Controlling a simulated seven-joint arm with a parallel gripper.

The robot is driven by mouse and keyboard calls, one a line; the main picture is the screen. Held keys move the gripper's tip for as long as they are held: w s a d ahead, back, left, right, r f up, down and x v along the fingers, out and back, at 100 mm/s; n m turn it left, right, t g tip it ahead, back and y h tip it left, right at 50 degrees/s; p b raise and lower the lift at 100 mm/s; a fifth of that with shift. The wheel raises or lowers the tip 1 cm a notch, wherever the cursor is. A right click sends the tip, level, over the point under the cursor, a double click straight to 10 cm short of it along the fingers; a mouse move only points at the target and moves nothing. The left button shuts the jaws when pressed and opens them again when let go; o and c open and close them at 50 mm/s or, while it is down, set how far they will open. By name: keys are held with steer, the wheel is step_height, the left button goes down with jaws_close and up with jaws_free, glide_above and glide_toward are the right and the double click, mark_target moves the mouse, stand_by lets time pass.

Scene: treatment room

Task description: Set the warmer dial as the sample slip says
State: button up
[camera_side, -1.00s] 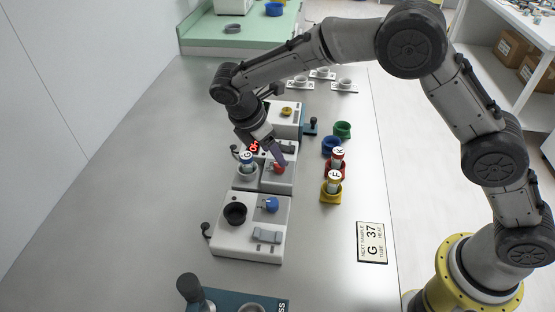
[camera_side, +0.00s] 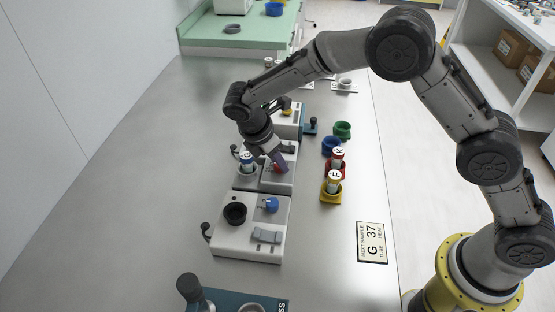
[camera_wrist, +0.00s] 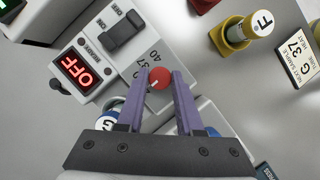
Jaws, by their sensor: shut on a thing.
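The warmer (camera_side: 279,183) is a white box in the middle of the bench. Its red dial (camera_wrist: 159,79) sits between the purple fingers of my gripper (camera_wrist: 160,88), which is shut on it. In the side view the dial (camera_side: 276,168) is partly covered by the fingers. The marks 37 and 40 show beside the dial; the pale pointer line on it is small. The warmer display (camera_wrist: 78,67) reads OFF in red. The tube marked G (camera_side: 247,159) stands upright in the warmer's well. The sample slip (camera_side: 372,242) reads G, 37 heat.
Tubes F (camera_side: 333,182) and K (camera_side: 338,158) stand in yellow and red holders right of the warmer. Empty blue (camera_side: 331,145) and green (camera_side: 343,130) holders stand behind them. Another white device (camera_side: 247,243) with a blue knob is in front. The bench's left side is clear.

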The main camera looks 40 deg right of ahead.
jaws_close()
steer(key=shift+m, duration=0.3)
steer(key=m+g, duration=0.1)
steer(key=m, duration=0.1)
steer(key=shift+w+m, duration=0.1)
steer(key=shift+m, duration=0.2)
steer(key=m+g, duration=0.1)
steer(key=m, duration=0.1)
steer(key=m+y, duration=0.1)
steer(key=m, duration=0.1)
steer(key=shift+w+d+m+g, duration=0.1)
steer(key=shift+w+m+g, duration=0.05)
steer(key=shift+m+g, duration=0.2)
steer(key=m+g+y, duration=0.1)
steer(key=m, duration=0.3)
steer(key=shift+d+r, duration=0.1)
steer(key=shift+w+m+g+y, duration=0.1)
steer(key=shift+m+g+y, duration=0.45)
steer(key=shift+m, duration=1.3)
steer(key=shift+y, duration=0.25)
